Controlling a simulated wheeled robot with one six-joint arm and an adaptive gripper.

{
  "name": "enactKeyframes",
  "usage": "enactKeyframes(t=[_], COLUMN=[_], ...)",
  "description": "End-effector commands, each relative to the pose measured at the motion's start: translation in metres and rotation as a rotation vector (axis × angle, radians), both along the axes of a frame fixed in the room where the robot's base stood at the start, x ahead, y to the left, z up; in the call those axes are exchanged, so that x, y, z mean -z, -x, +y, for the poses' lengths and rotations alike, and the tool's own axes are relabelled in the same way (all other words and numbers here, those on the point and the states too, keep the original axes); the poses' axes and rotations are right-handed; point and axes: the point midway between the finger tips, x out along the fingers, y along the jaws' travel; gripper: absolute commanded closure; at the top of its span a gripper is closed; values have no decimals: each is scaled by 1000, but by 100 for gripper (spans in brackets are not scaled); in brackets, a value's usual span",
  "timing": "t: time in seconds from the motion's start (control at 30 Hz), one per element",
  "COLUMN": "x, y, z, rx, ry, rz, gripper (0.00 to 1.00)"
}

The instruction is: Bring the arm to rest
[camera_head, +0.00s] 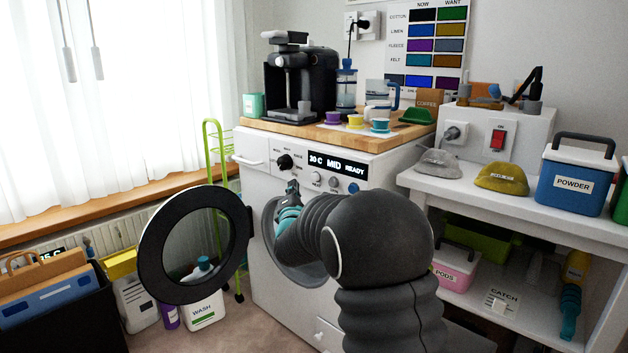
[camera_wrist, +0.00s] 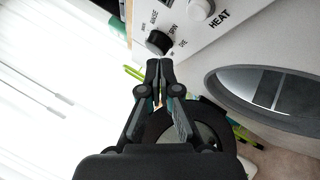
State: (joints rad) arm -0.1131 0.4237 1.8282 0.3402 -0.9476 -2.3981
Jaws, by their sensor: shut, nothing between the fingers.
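My gripper (camera_head: 292,187) is shut and empty in the head view, in front of the washing machine (camera_head: 262,283), just below its black dial (camera_head: 285,162). My arm reaches forward from the lower right and hides part of the machine's round opening. In the wrist view the two fingertips of my gripper (camera_wrist: 160,64) are together, close to the black dial (camera_wrist: 158,42). I cannot tell whether they touch it.
The round black-rimmed door (camera_head: 152,268) stands open to the left of my gripper. A wooden top (camera_head: 290,128) carries a coffee machine (camera_head: 322,80) and cups. A white shelf (camera_head: 450,190) with a powder box (camera_head: 577,178) stands to the right. A green rack (camera_head: 212,150) is left.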

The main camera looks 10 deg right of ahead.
Motion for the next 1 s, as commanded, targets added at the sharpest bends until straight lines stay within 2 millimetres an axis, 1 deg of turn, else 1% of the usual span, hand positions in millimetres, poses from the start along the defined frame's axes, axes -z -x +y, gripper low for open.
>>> enactKeyframes(t=[0.4,0.5,0.57,0.67,0.77,0.8,0.87,0.9,0.97,1.0], x=[0,1,7,26,65,83,109,123,140,149], y=[0,-1,-2,-6,-4,-1,8,15,30,41], z=[0,0,1,7,16,20,26,29,34,36], rx=[-2,-15,-36,-86,-127,-133,-129,-121,-98,-74], ry=[-7,-59,-128,-303,-512,-596,-723,-808,-932,-1015], rz=[-1,-6,8,73,196,252,339,393,472,520], gripper=[100,100,100,100,100,100,100,100,100,100])
